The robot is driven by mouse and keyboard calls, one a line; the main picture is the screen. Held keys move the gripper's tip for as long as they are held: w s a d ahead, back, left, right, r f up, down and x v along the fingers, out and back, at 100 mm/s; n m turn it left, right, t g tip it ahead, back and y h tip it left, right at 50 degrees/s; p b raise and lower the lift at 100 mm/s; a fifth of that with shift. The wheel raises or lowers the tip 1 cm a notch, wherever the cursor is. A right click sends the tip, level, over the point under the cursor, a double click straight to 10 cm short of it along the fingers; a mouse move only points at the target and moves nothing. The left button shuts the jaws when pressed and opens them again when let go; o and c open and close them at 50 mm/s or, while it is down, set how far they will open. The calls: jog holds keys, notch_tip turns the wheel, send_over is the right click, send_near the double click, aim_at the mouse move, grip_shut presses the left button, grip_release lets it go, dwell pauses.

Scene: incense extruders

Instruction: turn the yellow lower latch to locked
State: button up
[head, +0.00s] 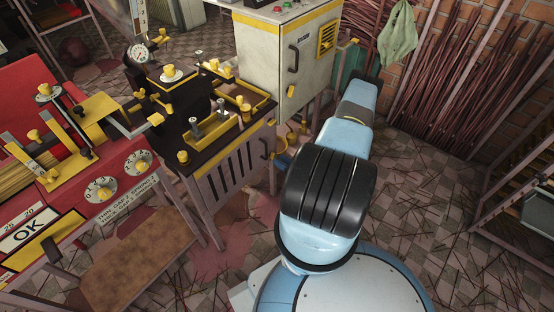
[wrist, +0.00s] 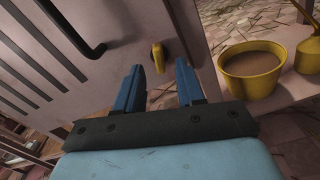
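In the wrist view the yellow latch (wrist: 158,56) is a small upright piece on the pale panel, just beyond my fingertips. My gripper (wrist: 158,72) is open, with its two blue fingers apart and nothing between them. The latch shows in the gap between the fingertips, nearer the left finger. I cannot tell whether either finger touches it.
The panel has dark slots and a black handle (wrist: 84,46) left of the latch. A yellow bucket (wrist: 251,72) of brownish stuff stands close on the right. In the head view a grey cabinet (head: 272,65) stands behind the black-topped machine (head: 222,135).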

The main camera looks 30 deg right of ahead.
aim_at(273, 156)
jog(key=shift+x, duration=1.3)
grip_shut()
